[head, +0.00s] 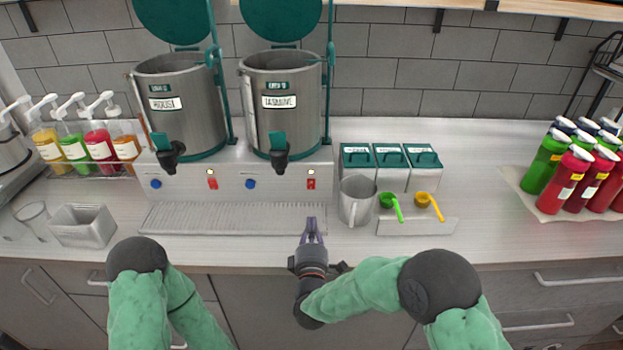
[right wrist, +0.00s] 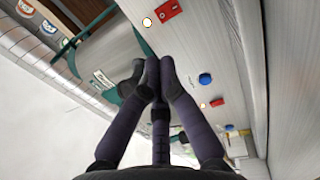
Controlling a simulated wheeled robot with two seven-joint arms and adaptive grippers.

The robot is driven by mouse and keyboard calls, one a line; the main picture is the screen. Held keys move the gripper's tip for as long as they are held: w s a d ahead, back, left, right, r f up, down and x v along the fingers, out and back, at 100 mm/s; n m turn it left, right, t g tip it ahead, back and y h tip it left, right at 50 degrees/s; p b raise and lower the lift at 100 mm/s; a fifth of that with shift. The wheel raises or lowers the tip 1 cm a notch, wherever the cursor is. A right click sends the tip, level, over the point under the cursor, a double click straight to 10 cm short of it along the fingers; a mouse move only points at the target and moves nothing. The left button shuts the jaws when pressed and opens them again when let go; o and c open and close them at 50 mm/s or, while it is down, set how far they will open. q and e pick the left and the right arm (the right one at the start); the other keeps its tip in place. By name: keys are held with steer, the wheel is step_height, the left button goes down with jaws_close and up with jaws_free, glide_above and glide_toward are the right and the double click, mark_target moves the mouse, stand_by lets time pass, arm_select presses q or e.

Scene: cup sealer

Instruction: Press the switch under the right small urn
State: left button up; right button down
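The right small urn (head: 283,108) is a steel cylinder with a teal lid raised open and a black tap, standing on a steel base. The red switch under it (head: 311,184) is on the base's front panel, right of a blue knob (head: 250,184). My right gripper (head: 312,226) is in front of and below this switch, apart from it, with its fingers together and empty. In the right wrist view, the fingertips (right wrist: 154,67) meet, and a red switch (right wrist: 169,10) lies beyond them at the top. My left gripper is out of view.
The left urn (head: 181,108) has its own red switch (head: 212,182). A metal pitcher (head: 356,201) stands close to the right of the base, beside lidded boxes (head: 389,168) and scoops. A drip tray (head: 230,219) lies before the panel. Bottles stand far right.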

mark_target(312, 181)
steer(key=shift+s+r, duration=0.15)
steer(key=shift+s, duration=0.05)
steer(key=shift+w, duration=0.6)
steer(key=w+b, duration=0.1)
steer(key=w, duration=0.3)
steer(key=w+r+b, duration=0.1)
steer(key=w, duration=0.3)
steer(key=w+b, duration=0.1)
steer(key=w, duration=0.3)
steer(key=shift+w+r, duration=0.25)
steer(key=shift+w, duration=0.1)
steer(key=shift+w+r+g+p, duration=0.3)
steer(key=shift+w+r+p, duration=0.05)
steer(key=shift+p, duration=0.8)
steer(key=shift+f, duration=0.2)
steer(key=shift+s+d, duration=0.1)
